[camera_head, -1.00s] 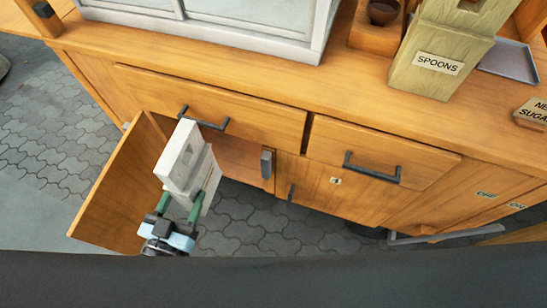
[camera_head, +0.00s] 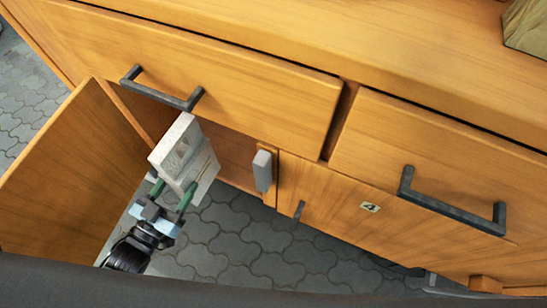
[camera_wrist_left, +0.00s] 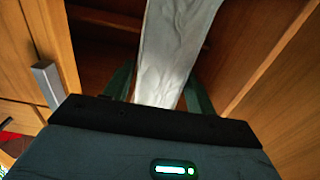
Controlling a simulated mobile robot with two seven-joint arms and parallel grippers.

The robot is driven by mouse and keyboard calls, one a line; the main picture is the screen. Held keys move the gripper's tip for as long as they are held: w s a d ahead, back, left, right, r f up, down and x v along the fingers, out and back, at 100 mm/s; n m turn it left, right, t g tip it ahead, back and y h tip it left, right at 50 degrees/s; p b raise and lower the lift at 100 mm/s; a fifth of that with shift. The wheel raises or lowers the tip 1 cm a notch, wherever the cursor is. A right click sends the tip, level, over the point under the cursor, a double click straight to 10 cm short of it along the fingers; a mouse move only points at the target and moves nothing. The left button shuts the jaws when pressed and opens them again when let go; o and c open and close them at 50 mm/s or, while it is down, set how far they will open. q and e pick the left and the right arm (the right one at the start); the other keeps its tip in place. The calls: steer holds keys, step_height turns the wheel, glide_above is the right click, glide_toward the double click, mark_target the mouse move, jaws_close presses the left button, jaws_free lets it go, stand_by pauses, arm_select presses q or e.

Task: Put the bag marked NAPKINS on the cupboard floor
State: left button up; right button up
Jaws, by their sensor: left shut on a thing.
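My left gripper (camera_head: 172,194) is shut on a pale white bag (camera_head: 183,153), with its green fingers on either side of the bag's lower part. No NAPKINS marking is readable on it. The bag is tilted in front of the open cupboard (camera_head: 235,160), below the wide drawer. In the left wrist view the bag (camera_wrist_left: 174,50) reaches away between the fingers toward the dark brown cupboard inside. The bag hides part of the opening, and I cannot tell whether it touches anything. My right gripper is not in view.
The open cupboard door (camera_head: 72,170) stands left of my gripper. A drawer handle (camera_head: 160,90) juts out just above the bag. A grey block (camera_head: 262,171) sits on the opening's right edge, beside a closed door marked 4 (camera_head: 335,215). Grey paving (camera_head: 240,245) lies below.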

mark_target(196, 158)
arm_select(q)
steer(key=shift+w+a+f, duration=0.15)
steer(key=shift+w+f, duration=0.1)
steer(key=shift+f, duration=0.25)
steer(key=shift+w, duration=0.1)
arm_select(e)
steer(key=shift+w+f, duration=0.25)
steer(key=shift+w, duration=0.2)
arm_select(q)
steer(key=shift+r, duration=0.1)
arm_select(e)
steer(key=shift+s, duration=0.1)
